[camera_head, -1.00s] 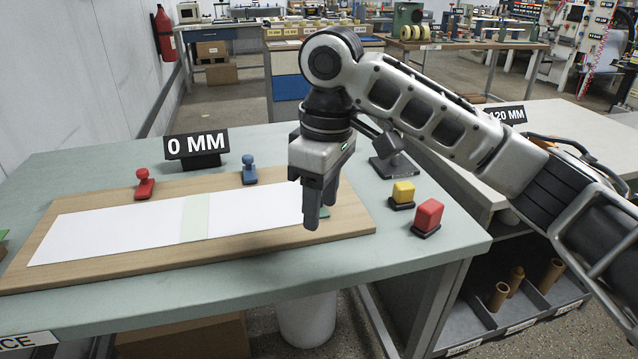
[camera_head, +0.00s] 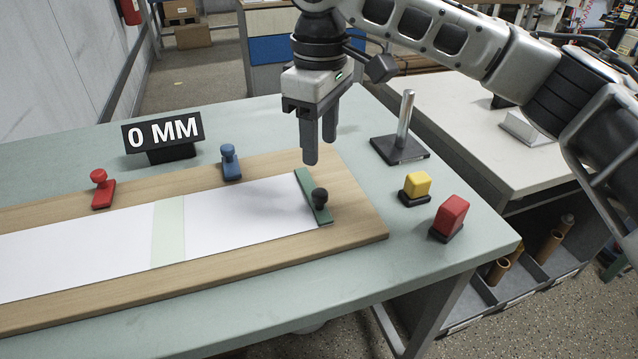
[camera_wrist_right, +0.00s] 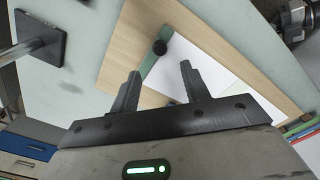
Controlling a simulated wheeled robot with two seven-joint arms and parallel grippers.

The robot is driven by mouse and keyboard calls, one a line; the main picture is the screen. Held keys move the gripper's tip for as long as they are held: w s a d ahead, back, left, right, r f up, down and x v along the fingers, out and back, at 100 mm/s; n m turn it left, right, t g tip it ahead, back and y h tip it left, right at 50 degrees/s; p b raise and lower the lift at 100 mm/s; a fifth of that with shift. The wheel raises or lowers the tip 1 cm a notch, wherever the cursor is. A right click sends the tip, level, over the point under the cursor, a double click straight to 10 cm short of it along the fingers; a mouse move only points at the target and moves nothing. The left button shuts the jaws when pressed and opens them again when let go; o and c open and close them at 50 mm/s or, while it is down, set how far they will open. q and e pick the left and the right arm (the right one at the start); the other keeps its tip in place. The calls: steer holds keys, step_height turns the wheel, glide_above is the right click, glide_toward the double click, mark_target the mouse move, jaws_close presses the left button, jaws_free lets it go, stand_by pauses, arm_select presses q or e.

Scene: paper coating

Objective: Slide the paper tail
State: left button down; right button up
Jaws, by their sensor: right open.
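A long white paper strip (camera_head: 245,215) with a pale green band (camera_head: 169,232) lies on a wooden board (camera_head: 350,215). A green bar with a black knob (camera_head: 313,197) lies across the paper's right end; it also shows in the right wrist view (camera_wrist_right: 149,68). My right gripper (camera_head: 320,150) is open and empty, pointing down above the board, just behind the green bar and apart from it. In the right wrist view its two fingers (camera_wrist_right: 158,80) stand apart with nothing between them. My left gripper is not in view.
A red stamp-like piece (camera_head: 102,190) and a blue one (camera_head: 231,163) stand along the board's back edge. A "0 MM" sign (camera_head: 163,134) stands behind. A yellow block (camera_head: 416,186), a red block (camera_head: 450,216) and a metal post (camera_head: 405,125) stand right of the board.

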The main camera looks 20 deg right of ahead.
mark_target(320, 192)
arm_select(q)
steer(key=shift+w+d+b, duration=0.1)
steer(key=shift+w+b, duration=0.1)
steer(key=shift+b, duration=0.15)
arm_select(e)
step_height(320, 192, down, 9)
steer(key=shift+f, duration=0.2)
